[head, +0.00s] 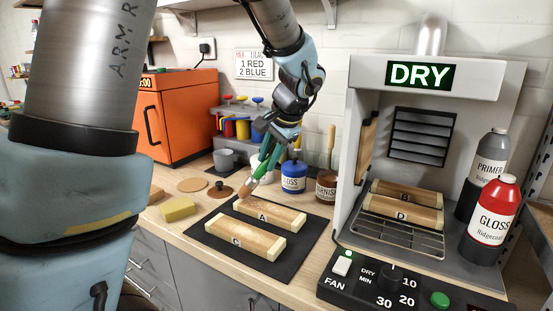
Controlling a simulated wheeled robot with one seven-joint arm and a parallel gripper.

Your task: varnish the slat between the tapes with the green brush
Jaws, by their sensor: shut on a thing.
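My gripper (275,135) is shut on the green brush (268,160), which is tilted with its bristles down and left. The bristle tip is near the left end of slat A (275,216); I cannot tell whether it touches. Slat A and slat C (243,239) lie on a black mat (278,264), A behind C. Both are brown wood with pale bands at the ends that look like tape. Slats B (392,191) and D (400,210) lie on the rack inside the drying cabinet. The varnish jar (326,187) stands behind the mat, right of a blue gloss jar (293,178).
The cabinet (430,75) shows a lit DRY sign, with a control panel (400,290) in front. Primer (488,160) and red gloss (492,222) bottles stand at right. A yellow sponge (178,209) and round lids lie left of the mat. An orange oven (178,110) stands behind.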

